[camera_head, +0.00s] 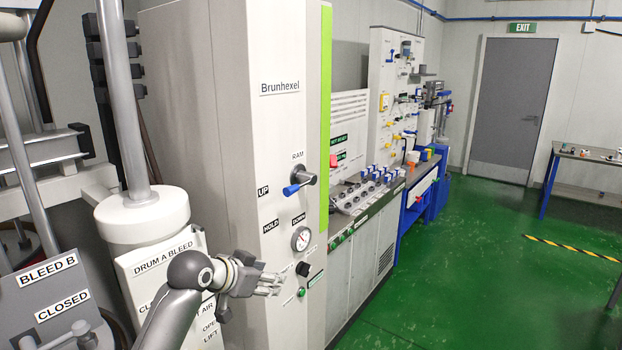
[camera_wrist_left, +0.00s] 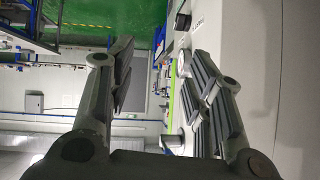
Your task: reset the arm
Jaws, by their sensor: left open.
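My left arm comes in from the bottom left of the head view. My left gripper (camera_head: 268,283) is in front of the lower part of the Brunhexel cabinet (camera_head: 225,90), below and left of its pressure gauge (camera_head: 300,238). In the left wrist view the two fingers of the left gripper (camera_wrist_left: 160,85) stand apart with nothing between them. The white cabinet face (camera_wrist_left: 285,70) is close beside the right finger there. I cannot tell whether the finger touches it. My right gripper is in neither view.
The cabinet carries a blue-tipped RAM lever (camera_head: 298,183), a black knob (camera_head: 303,268) and a green button (camera_head: 301,292). A Drum A bleed panel (camera_head: 163,260) is behind my arm. A control console (camera_head: 365,190) stands beyond. The green floor (camera_head: 480,250) at right is mostly clear.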

